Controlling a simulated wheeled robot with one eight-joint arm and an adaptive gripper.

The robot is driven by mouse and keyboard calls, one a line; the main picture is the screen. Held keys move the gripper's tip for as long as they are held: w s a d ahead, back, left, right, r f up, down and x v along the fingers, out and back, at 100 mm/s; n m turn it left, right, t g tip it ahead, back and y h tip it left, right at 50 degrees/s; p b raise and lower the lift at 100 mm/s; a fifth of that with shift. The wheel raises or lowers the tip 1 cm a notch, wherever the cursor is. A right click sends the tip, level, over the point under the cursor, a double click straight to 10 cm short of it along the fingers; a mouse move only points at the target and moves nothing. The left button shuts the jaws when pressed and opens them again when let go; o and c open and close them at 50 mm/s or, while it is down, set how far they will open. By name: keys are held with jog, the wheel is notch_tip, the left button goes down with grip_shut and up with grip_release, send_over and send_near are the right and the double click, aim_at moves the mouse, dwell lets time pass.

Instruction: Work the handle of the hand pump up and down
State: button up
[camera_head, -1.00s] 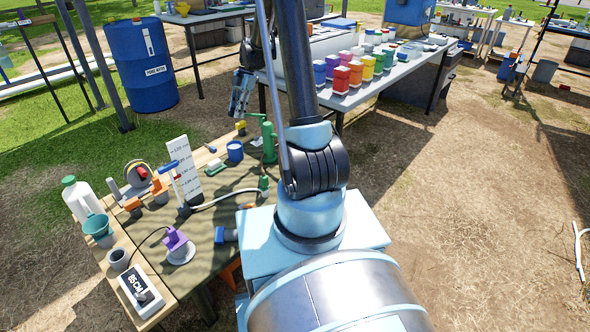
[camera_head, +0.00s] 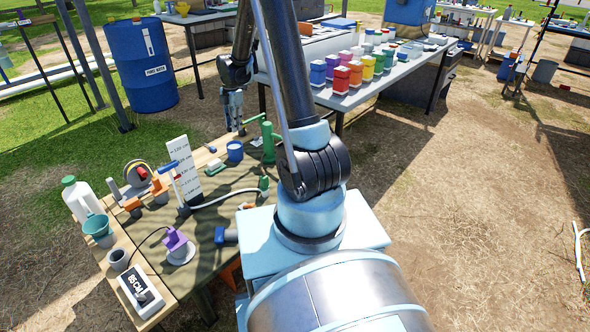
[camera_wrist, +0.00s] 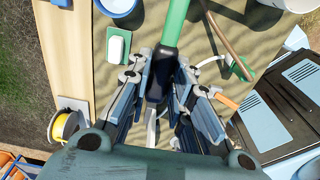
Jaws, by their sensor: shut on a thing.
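The hand pump (camera_head: 268,143) is green and stands upright at the table's far right corner. Its handle (camera_head: 255,119) reaches out to the left from the pump's top. My gripper (camera_head: 239,131) is at the outer end of the handle. In the wrist view the green handle bar (camera_wrist: 177,22) runs down to a dark grip (camera_wrist: 160,78). My gripper's fingers (camera_wrist: 160,92) lie on both sides of this grip and are shut on it. The fingers partly hide the handle's end.
A blue cup (camera_head: 235,151), a white gauge board (camera_head: 184,168) and a hose (camera_head: 225,200) are on the table near the pump. A yellow spool (camera_wrist: 65,127) shows in the wrist view. Behind, another table carries several coloured jars (camera_head: 356,73).

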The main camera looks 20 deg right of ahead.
jog(key=d+r+g+y, duration=0.1)
jog(key=r, duration=0.1)
jog(key=w+d+r+g+y, duration=0.1)
jog(key=r+y, duration=0.1)
jog(key=r, duration=0.1)
jog(key=w+d+r+g+y, duration=0.1)
jog(key=r+y, duration=0.1)
jog(key=shift+w+d+r, duration=0.1)
jog(key=shift+d+r, duration=0.05)
jog(key=shift+d, duration=0.2)
jog(key=shift+r+g+y, duration=0.4)
jog(key=shift+r+y, duration=0.05)
jog(key=shift+y, duration=0.05)
jog(key=shift+a+f, duration=0.1)
jog(key=s+a+f+t+h, duration=0.1)
jog(key=f+h, duration=0.1)
jog(key=a+f+t+h, duration=0.1)
jog(key=f+h, duration=0.1)
jog(key=f, duration=0.1)
jog(key=s+a+f+t+h, duration=0.1)
jog(key=f+t+h, duration=0.1)
jog(key=f, duration=0.1)
jog(key=shift+s+a+f, duration=0.2)
jog(key=shift+s+a, duration=0.1)
jog(key=o, duration=1)
jog(key=shift+c, duration=0.2)
jog(key=shift+w, duration=0.1)
